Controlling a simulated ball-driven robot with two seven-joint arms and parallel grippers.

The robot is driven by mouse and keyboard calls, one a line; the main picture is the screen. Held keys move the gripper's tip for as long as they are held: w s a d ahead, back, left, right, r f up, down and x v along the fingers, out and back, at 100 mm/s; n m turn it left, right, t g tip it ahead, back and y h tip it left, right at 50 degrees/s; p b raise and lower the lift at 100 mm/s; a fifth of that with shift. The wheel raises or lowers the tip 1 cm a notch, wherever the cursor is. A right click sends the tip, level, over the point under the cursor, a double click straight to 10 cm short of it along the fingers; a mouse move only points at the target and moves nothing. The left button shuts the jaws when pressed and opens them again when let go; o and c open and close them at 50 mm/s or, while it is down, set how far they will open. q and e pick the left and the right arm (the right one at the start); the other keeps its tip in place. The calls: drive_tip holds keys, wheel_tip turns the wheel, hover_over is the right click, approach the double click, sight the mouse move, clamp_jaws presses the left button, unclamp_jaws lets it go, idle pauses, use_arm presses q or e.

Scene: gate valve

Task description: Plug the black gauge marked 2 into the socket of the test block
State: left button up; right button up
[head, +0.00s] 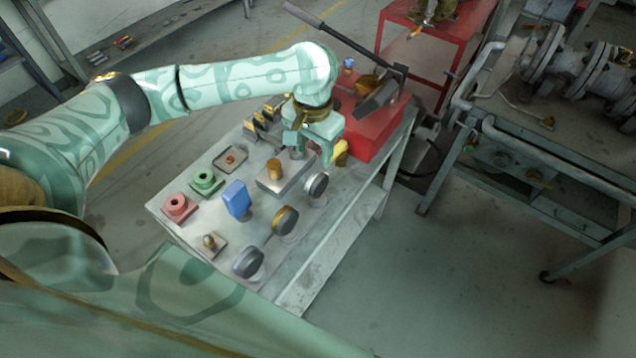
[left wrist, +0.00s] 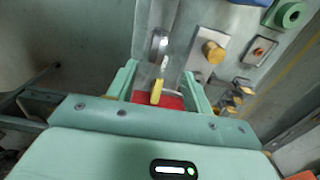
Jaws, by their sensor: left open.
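The test block (head: 290,178) is a flat grey metal block on the table, with a brass cylinder (head: 274,168) standing on it. In the left wrist view the brass cylinder (left wrist: 213,51) shows right of centre. Three round dark-faced gauges stand along the table's near right edge: a far one (head: 317,186), a brass-rimmed middle one (head: 285,220) and a near one (head: 248,262). I cannot read a number on any of them. My left gripper (head: 313,156) is open and empty above the table, beyond the block. The far gauge (left wrist: 158,45) shows ahead of its fingers (left wrist: 160,88). My right gripper is out of view.

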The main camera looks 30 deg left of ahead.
sight(317, 177)
use_arm(q)
wheel_tip(317, 177, down, 6)
drive_tip(key=shift+w+a+r+b, duration=0.1)
drive_tip(key=shift+w+b, duration=0.05)
drive_tip(key=shift+b, duration=0.85)
drive_tip(key=shift+f, duration=0.3)
drive_tip(key=f+b, duration=0.2)
drive_tip(key=f, duration=0.1)
drive_tip(key=f+b, duration=0.2)
drive_tip(key=shift+w+d, duration=0.2)
drive_tip(key=shift+d, duration=0.1)
drive_tip(key=shift+r, duration=0.15)
drive_tip(key=shift+c, duration=0.9)
clamp_jaws()
